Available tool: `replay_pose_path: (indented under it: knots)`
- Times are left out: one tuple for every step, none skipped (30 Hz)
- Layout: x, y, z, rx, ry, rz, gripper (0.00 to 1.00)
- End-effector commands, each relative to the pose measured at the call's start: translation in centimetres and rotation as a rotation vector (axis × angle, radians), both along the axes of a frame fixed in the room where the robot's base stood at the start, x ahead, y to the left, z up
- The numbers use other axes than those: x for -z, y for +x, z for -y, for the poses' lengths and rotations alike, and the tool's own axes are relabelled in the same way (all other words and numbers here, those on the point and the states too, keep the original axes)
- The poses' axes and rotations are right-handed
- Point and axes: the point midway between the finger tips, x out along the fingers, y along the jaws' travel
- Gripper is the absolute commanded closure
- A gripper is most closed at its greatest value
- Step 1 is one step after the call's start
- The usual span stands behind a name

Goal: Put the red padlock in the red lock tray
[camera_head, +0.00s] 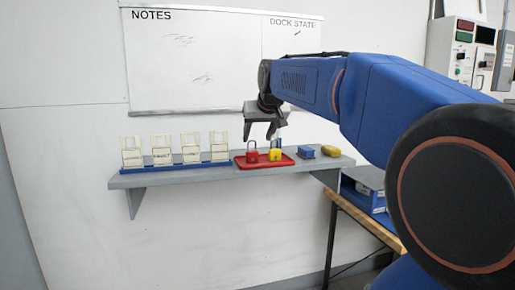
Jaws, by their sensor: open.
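The red padlock (252,156) stands upright in the left part of the red lock tray (240,165), its grey shackle on top. A yellow padlock (275,155) stands beside it in the right part of the same tray. The tray lies on the grey wall shelf. My gripper (261,137) is open and points down just above the tray, its fingertips over the gap between the two padlocks. I cannot tell whether a fingertip touches a shackle. A small blue upright piece shows behind the yellow padlock, partly hidden.
The grey shelf (190,177) also bears a blue rack (150,170) with several cream cards at the left. A whiteboard (200,60) hangs behind. A table (380,229) stands lower right.

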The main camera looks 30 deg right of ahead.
Motion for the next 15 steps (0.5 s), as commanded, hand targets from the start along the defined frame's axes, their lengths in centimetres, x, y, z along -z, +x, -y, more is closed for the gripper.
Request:
replay_pose_path:
  knots:
    - [-0.1,-0.1,0.0,0.0,0.0,0.0,0.46]
    - [-0.1,-0.1,0.0,0.0,0.0,0.0,0.46]
    - [-0.1,-0.2,0.0,0.0,0.0,-0.001,0.46]
    - [-0.2,-0.2,0.0,0.0,0.0,-0.001,0.46]
    - [-0.1,-0.2,0.0,0.0,0.0,-0.001,0.46]
    - [-0.1,-0.2,0.0,0.0,0.0,-0.001,0.46]
    - [-0.1,-0.2,-0.1,0.0,0.0,-0.001,0.46]
    - [0.0,-0.3,-0.2,-0.001,0.001,-0.003,0.46]
    - [0.3,-0.7,-0.5,-0.006,0.002,-0.007,0.46]
    - [0.6,-1.0,-0.9,-0.008,0.003,-0.011,0.46]
    - [1.0,-1.6,-1.3,-0.014,0.005,-0.016,0.46]
    - [1.8,-2.5,-2.1,-0.023,0.008,-0.027,0.46]
    - [2.6,-3.3,-2.8,-0.032,0.01,-0.038,0.46]
    - [3.4,-4.3,-3.6,-0.041,0.014,-0.048,0.46]
    - [4.7,-5.7,-4.7,-0.055,0.018,-0.065,0.46]
